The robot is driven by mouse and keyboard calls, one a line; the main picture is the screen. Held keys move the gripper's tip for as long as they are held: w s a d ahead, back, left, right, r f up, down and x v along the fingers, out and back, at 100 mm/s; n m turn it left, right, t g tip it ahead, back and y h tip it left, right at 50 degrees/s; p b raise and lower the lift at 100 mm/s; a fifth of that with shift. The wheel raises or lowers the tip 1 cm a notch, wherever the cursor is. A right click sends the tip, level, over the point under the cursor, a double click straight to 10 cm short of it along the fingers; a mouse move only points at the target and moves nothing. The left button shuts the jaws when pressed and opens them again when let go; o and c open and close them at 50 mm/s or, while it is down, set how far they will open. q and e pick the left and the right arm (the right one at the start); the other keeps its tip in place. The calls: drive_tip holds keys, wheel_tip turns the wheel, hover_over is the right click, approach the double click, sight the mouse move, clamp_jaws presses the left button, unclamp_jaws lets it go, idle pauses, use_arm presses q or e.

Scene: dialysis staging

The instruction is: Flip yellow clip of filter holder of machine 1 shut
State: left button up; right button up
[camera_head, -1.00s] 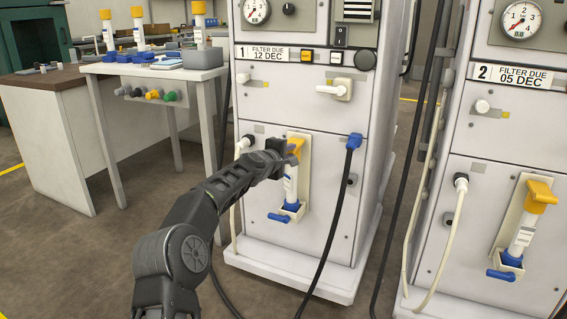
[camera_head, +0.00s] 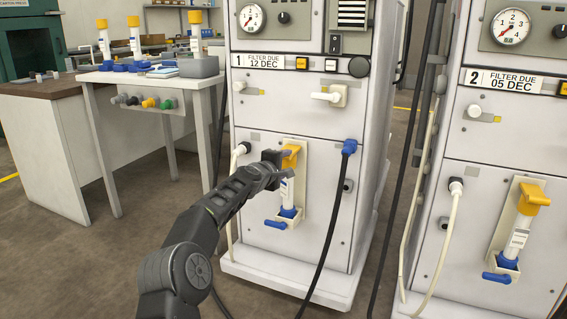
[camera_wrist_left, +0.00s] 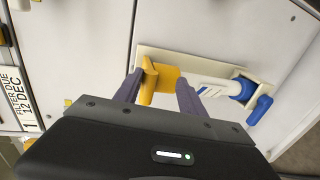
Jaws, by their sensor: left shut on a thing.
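Machine 1 (camera_head: 262,130) is a white cabinet with a filter holder (camera_head: 303,178) low on its front. The holder carries a white filter (camera_head: 287,192) with a blue base and a blue lever (camera_head: 275,224). The yellow clip (camera_head: 291,158) is at the filter's top end. My left gripper (camera_head: 281,162) reaches in from the left at the clip. In the left wrist view the yellow clip (camera_wrist_left: 149,82) stands between the two fingers of my gripper (camera_wrist_left: 158,92), which is shut on it. The fingers hide part of the clip and of the filter top. My right gripper is not in view.
Machine 2 (camera_head: 480,180) stands to the right with its own filter holder and yellow clip (camera_head: 535,196). A black hose (camera_head: 335,220) with a blue connector hangs right of machine 1's holder. A white side table (camera_head: 150,85) with several filters stands at the left.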

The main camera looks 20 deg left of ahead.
use_arm(q)
drive_tip(key=shift+s+a+f, duration=0.1)
drive_tip(key=shift+f, duration=0.65)
drive_tip(key=shift+s+r+b, duration=0.1)
drive_tip(key=shift+s+b, duration=0.3)
drive_tip(key=shift+s, duration=0.05)
drive_tip(key=s+r+b, duration=0.1)
drive_tip(key=s+r, duration=0.1)
drive_tip(key=s, duration=0.4)
drive_tip(key=shift+s+r, duration=0.35)
